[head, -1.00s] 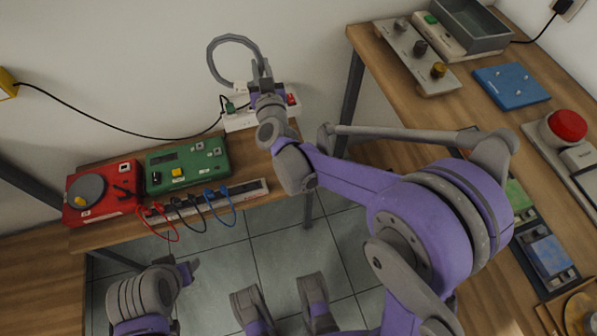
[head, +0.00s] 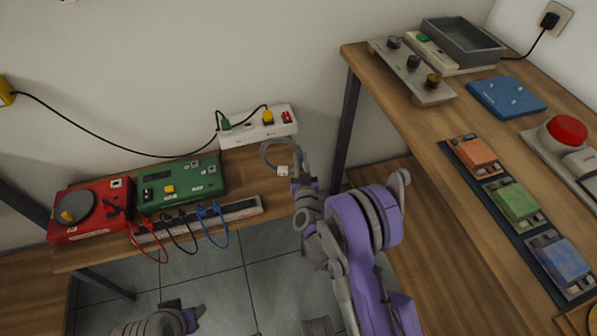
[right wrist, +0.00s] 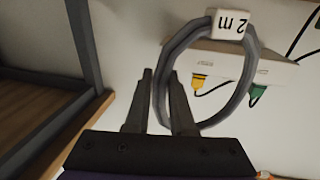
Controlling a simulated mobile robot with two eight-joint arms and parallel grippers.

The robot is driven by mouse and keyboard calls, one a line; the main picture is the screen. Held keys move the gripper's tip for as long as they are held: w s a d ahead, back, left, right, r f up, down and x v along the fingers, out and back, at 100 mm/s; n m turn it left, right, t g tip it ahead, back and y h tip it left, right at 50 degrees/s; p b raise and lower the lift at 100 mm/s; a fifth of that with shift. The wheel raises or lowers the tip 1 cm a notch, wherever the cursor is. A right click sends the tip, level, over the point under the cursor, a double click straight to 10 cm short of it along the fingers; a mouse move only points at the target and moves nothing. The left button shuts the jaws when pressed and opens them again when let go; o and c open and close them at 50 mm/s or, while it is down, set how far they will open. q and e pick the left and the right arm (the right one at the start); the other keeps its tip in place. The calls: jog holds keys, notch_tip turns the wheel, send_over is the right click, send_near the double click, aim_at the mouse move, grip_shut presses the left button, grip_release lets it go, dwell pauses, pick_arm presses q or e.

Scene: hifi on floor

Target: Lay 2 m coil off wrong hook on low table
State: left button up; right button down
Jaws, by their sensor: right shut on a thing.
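The grey coil (head: 268,150) with a white tag (head: 283,170) hangs in my right gripper (head: 301,166), over or near the right end of the low wooden table (head: 235,160). I cannot tell whether the coil touches the table. No hook is in view. My left gripper (head: 187,312) shows only in part at the lower edge, away from the coil; its jaw state is unclear.
On the low table stand a red unit (head: 90,212), a green unit (head: 180,182) and a strip with coloured leads (head: 235,208). A white power strip (head: 258,127) with plugs lies behind. A higher bench (head: 430,120) with several devices stands at right.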

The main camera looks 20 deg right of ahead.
notch_tip(320, 180, down, 4)
jog(key=shift+f+b, duration=0.1)
jog(key=shift+b, duration=0.35)
jog(key=shift+f, duration=0.15)
jog(key=c, duration=0.8)
grip_release()
jog(key=shift+o, duration=0.2)
